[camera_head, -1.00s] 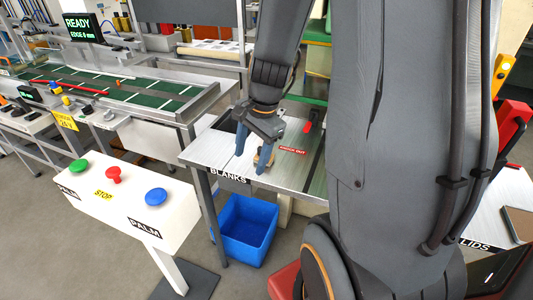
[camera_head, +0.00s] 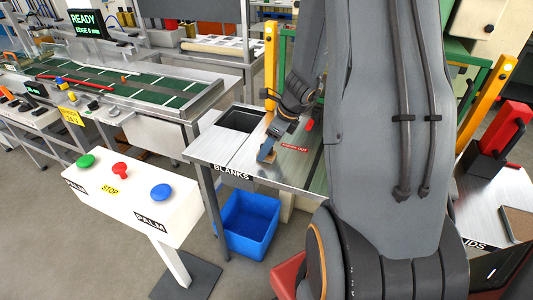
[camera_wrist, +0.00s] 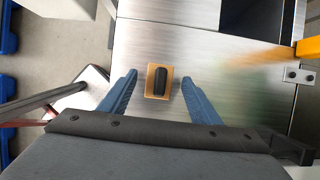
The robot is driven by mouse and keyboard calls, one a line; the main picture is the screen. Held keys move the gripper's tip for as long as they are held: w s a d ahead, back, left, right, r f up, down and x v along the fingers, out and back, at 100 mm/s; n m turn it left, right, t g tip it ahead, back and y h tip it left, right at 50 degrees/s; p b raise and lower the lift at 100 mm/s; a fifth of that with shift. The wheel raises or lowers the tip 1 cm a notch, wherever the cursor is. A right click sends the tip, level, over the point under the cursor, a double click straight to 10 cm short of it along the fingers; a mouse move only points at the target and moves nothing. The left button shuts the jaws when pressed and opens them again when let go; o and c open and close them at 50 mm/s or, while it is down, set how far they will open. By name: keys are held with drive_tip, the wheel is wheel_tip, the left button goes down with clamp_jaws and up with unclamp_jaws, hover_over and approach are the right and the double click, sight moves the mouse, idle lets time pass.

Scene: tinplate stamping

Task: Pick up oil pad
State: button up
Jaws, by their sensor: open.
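The oil pad (camera_wrist: 152,93) is a small tan square block with a dark grip on top, lying on the metal bench top. In the wrist view it sits between and just ahead of my two blue fingers. My gripper (camera_wrist: 158,97) is open, one finger on each side of the pad, with a gap to both. In the head view my gripper (camera_head: 267,152) is low over the front part of the bench, above the BLANKS label. The pad is mostly hidden behind the gripper there.
The steel bench (camera_head: 215,150) has a dark rectangular opening (camera_head: 240,119) at its back left. A blue bin (camera_head: 250,222) stands on the floor below. A white button pedestal (camera_head: 130,190) is at front left. Yellow posts (camera_head: 270,62) rise behind the bench.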

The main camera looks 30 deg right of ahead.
drive_tip(key=shift+x, duration=0.9)
drive_tip(key=shift+r, duration=0.1)
drive_tip(key=c, duration=1.2)
